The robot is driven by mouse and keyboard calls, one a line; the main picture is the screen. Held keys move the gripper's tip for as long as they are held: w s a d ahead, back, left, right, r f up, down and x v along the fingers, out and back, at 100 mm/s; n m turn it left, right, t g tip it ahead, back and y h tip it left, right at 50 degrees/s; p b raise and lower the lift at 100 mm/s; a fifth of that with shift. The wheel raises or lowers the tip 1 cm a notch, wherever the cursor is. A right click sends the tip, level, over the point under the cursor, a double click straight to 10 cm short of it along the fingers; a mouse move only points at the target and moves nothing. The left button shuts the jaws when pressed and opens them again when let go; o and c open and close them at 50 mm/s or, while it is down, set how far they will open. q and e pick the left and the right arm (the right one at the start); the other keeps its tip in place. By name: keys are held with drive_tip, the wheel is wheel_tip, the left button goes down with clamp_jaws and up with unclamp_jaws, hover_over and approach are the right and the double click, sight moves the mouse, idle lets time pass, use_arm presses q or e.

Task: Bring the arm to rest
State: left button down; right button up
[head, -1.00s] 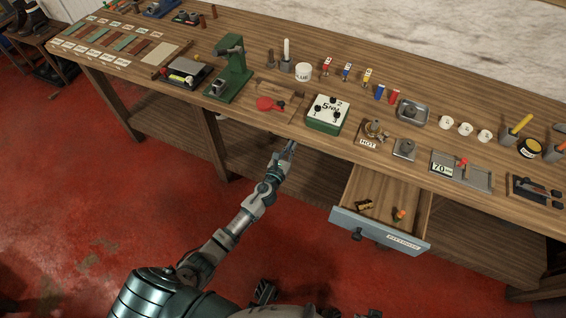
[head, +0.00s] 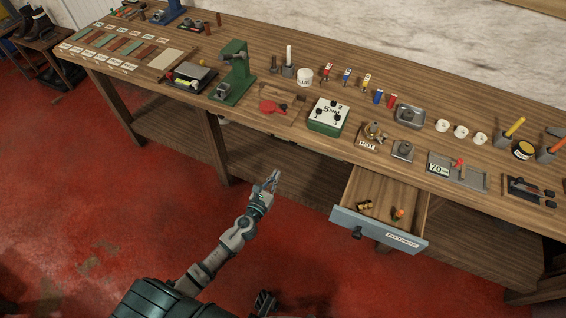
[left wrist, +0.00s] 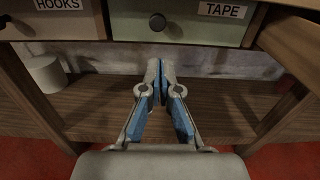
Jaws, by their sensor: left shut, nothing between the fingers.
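My left gripper (head: 271,180) is in front of the workbench (head: 235,122), below its top edge and left of the open drawer (head: 375,232). It is shut and empty. In the left wrist view its two fingers (left wrist: 161,85) meet in front of the bench's lower shelf (left wrist: 90,118), with drawer fronts labelled HOOKS and TAPE (left wrist: 185,27) above. My left arm reaches up from the bottom of the head view and touches nothing that I can see.
The open drawer holds a few small items (head: 397,214) and juts out to the right of my gripper. The benchtop carries a green press (head: 235,75), a green box (head: 328,116) and other tools. A white cylinder (left wrist: 45,74) stands on the lower shelf. Red floor (head: 90,210) lies clear to the left.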

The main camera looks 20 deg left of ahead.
use_arm(q)
drive_tip(key=s+a+f+n+g+y+p, duration=0.1)
drive_tip(key=s+f+n+g+y+p, duration=0.1)
drive_tip(key=s+f+n+g, duration=0.55)
drive_tip(key=s+a+f+n+g+y+p, duration=0.1)
drive_tip(key=s+a+f+n+g+p, duration=0.1)
drive_tip(key=s+f+n, duration=0.95)
drive_tip(key=s+d+f+n+g+h+p, duration=0.1)
drive_tip(key=s+d+f+n+g, duration=0.2)
drive_tip(key=s+f+n, duration=0.3)
drive_tip(key=s+d+f+n+g+h, duration=0.1)
drive_tip(key=s+d+f+n+g, duration=0.3)
drive_tip(key=s+f+n, duration=0.3)
drive_tip(key=s+n, duration=0.2)
drive_tip(key=s, duration=0.3)
drive_tip(key=shift+p, duration=0.4)
use_arm(e)
drive_tip(key=s+d+f, duration=0.1)
drive_tip(key=s+f, duration=0.3)
drive_tip(key=f, duration=1.1)
drive_tip(key=shift+s+g, duration=0.2)
drive_tip(key=shift+g, duration=0.1)
